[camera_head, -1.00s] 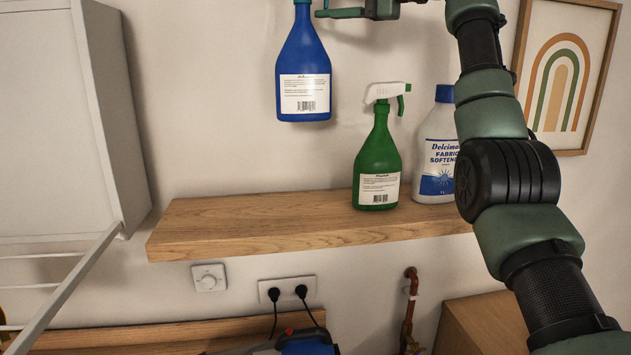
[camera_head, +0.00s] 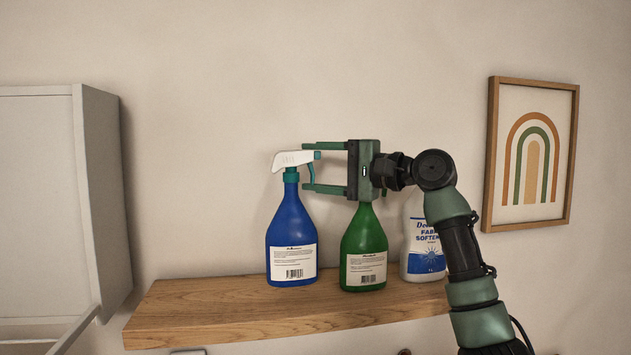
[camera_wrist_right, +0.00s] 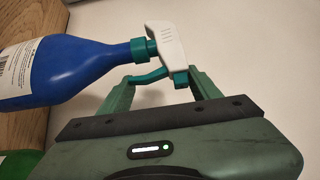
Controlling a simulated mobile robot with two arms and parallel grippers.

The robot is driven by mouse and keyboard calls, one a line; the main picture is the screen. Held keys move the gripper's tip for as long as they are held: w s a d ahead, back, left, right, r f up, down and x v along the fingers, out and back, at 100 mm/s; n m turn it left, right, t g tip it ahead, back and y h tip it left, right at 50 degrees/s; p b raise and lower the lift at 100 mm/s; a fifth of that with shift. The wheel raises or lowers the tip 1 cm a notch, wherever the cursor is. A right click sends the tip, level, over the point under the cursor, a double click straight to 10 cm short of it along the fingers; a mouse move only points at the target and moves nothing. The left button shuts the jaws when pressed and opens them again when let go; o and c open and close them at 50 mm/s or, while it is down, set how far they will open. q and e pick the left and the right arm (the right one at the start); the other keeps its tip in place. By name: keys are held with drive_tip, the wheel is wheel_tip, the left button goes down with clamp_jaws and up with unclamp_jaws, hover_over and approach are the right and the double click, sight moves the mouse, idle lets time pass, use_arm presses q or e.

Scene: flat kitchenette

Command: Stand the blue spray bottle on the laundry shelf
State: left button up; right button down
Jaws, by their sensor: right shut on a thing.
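The blue spray bottle (camera_head: 290,238) is upright at the shelf, left of the green bottle; its white and teal spray head points left. Its base looks to be on or just above the wood; I cannot tell if it touches. My right gripper (camera_head: 308,167) comes from the right, shut on the spray head. The wrist view shows the blue bottle (camera_wrist_right: 75,70) with its head between the fingers (camera_wrist_right: 163,82). The wooden laundry shelf (camera_head: 220,318) runs along the wall. My left gripper is not in view.
A green spray bottle (camera_head: 364,243) stands close right of the blue one, under my gripper; its top is hidden. A white softener bottle (camera_head: 415,262) stands further right, partly behind my arm. A grey cabinet (camera_head: 40,200) is at left. The shelf's left end is bare. A framed picture (camera_head: 530,150) hangs right.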

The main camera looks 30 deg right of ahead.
wheel_tip(320, 180, down, 3)
drive_tip(key=shift+r, duration=0.2)
drive_tip(key=shift+c, duration=1.6)
unclamp_jaws()
drive_tip(key=shift+f, duration=0.25)
